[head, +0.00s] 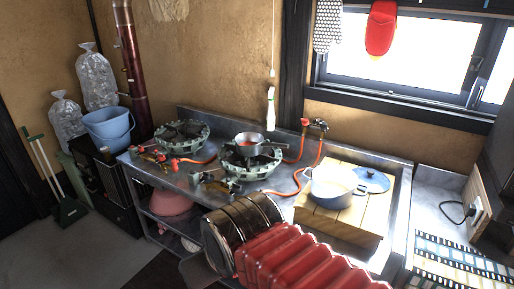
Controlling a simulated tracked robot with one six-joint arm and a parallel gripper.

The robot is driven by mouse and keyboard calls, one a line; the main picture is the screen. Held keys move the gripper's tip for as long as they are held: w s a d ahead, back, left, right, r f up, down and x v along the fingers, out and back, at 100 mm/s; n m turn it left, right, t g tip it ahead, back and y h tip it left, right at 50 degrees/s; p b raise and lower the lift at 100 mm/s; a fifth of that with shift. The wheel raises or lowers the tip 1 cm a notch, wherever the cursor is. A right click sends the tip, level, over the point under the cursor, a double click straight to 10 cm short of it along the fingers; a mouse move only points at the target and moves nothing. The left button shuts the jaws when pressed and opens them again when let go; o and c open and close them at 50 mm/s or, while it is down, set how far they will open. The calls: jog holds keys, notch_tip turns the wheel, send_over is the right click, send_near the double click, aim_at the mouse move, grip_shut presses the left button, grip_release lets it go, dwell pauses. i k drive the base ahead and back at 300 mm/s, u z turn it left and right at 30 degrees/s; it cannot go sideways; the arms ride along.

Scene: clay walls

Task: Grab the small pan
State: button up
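A small pan (249,139) with a reddish inside sits on the right-hand green gas burner (252,156) of the metal counter. Its handle cannot be made out clearly at this size.
A second green burner (181,135), without a pan, stands to the left. Orange gas hoses (306,183) run across the counter (222,186) to a wall valve (314,124). A blue bucket (108,129) stands at the left. Some grey floor shows at lower left.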

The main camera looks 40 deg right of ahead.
aim_at(250, 151)
jog(key=u, duration=0.05)
jog(key=i, duration=1)
jog(key=z, duration=0.05)
